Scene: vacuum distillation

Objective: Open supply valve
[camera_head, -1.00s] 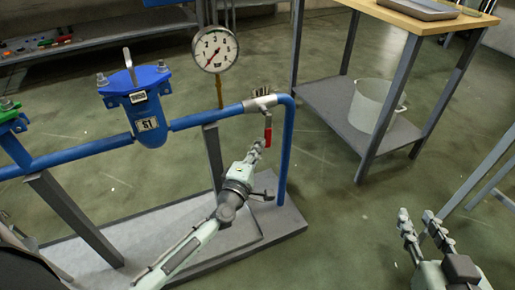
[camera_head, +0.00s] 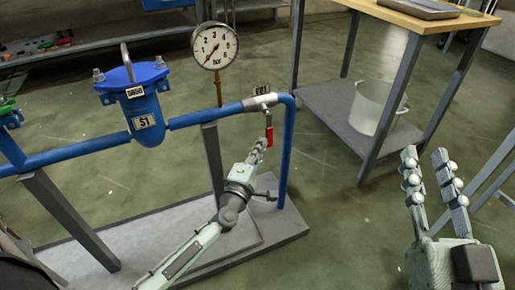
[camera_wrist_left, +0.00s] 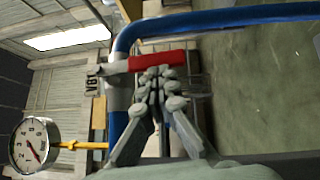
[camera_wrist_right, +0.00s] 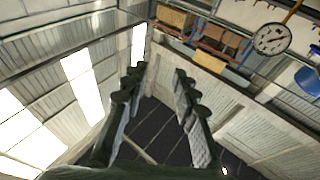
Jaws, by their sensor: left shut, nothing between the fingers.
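The supply valve (camera_head: 262,101) sits on the blue pipe near its right-hand bend, with a small tag marked V-something. Its red lever (camera_head: 269,134) hangs down, across the pipe run. In the left wrist view the red lever (camera_wrist_left: 158,60) lies just beyond my fingertips. My left gripper (camera_head: 262,145) is shut and empty, with its fingertips beside the lever; I cannot tell whether they touch it. The left wrist view also shows the closed fingers (camera_wrist_left: 160,76). My right gripper (camera_head: 425,156) is open, empty and far from the valve, pointing upward.
A pressure gauge (camera_head: 214,46) stands above the pipe, left of the valve. A blue strainer housing (camera_head: 146,113) is further left. The pipe stands on a grey base plate (camera_head: 284,226). A wood-topped table (camera_head: 427,20) with a white bucket (camera_head: 375,108) on its shelf is behind right.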

